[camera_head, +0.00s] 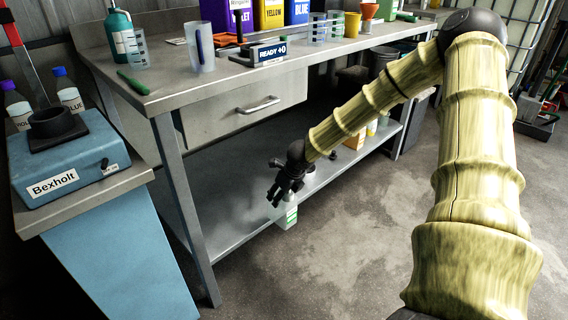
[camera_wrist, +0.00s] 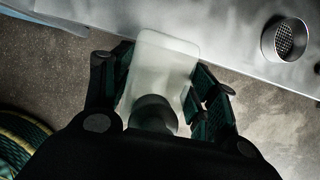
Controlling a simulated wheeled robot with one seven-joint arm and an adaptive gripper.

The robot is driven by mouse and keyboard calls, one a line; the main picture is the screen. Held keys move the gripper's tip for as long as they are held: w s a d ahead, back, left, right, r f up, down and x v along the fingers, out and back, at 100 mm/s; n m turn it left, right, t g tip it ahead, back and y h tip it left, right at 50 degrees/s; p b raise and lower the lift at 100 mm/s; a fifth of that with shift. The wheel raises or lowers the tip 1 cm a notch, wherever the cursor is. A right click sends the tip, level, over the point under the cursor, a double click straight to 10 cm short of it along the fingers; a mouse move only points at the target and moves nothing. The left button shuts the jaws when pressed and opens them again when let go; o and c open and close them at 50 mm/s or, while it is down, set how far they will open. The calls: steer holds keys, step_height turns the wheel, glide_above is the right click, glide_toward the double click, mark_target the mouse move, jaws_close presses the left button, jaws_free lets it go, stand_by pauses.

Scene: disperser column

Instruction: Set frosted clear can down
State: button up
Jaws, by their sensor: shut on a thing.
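My gripper (camera_head: 288,186) is shut on the frosted clear can (camera_head: 287,216), a pale block-shaped container with a green mark. In the wrist view the can (camera_wrist: 163,62) sits between the dark green finger pads of my gripper (camera_wrist: 160,88), and a dark round part hides its near end. The can is by the front edge of the bench's grey lower shelf (camera_head: 222,213). In the wrist view it overlaps the shelf edge and the floor. I cannot tell whether it touches the shelf.
A round metal cup with a mesh inside (camera_wrist: 285,40) stands on the shelf right of the can in the wrist view. The shelf's left part is clear. A bench leg (camera_head: 186,205) and drawer (camera_head: 240,108) are nearby. A blue Bexholt machine (camera_head: 65,165) stands left.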

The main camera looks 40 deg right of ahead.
steer(key=w+f+b, duration=0.2)
steer(key=w+b, duration=0.1)
steer(key=w, duration=0.4)
steer(key=w+d+f+b, duration=0.1)
steer(key=w+f+b, duration=0.2)
steer(key=w, duration=0.5)
steer(key=shift+w, duration=0.25)
steer(key=o, duration=1.4)
